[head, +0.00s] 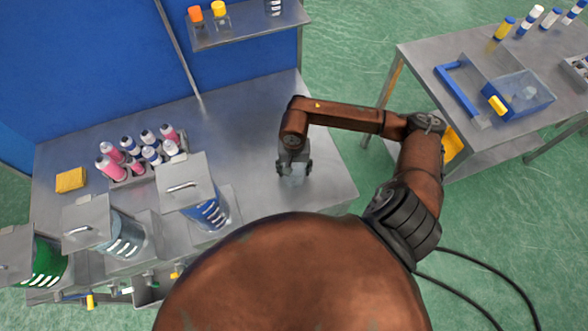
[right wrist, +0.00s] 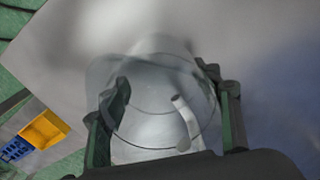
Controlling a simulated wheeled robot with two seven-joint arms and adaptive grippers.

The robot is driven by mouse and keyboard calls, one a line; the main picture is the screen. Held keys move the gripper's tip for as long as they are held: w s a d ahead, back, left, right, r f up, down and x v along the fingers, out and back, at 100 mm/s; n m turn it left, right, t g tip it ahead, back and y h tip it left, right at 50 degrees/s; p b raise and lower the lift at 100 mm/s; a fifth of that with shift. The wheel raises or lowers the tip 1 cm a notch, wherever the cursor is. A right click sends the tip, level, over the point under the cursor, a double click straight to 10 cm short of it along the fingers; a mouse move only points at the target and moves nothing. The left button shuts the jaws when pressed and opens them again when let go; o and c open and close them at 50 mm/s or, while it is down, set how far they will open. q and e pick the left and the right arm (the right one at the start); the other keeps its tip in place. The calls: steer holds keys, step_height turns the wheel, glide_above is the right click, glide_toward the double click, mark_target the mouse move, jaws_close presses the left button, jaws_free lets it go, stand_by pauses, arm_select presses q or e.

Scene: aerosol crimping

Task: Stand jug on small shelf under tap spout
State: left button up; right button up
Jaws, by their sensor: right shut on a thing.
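The clear jug (head: 293,180) is at my right gripper (head: 294,168), over the right part of the steel bench in the head view. In the right wrist view the jug (right wrist: 150,92) shows its round transparent body and a pale handle. The two dark fingers of my right gripper (right wrist: 168,105) are on either side of it, shut on it. I cannot tell whether its base touches the bench. Taps with yellow parts (head: 90,301) show below the lidded tanks at the bench's front edge. The small shelf is not clearly visible. My left gripper is out of view.
A blue tank (head: 209,214), a clear tank (head: 124,242) and a green tank (head: 48,264) line the bench front. Several bottles (head: 150,153) and a yellow sponge (head: 71,180) stand behind. The bench (head: 240,130) around the jug is clear. A second table (head: 430,75) is at right.

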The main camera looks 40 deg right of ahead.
steer(key=o, duration=0.7)
steer(key=shift+f, duration=0.15)
steer(key=o, duration=0.5)
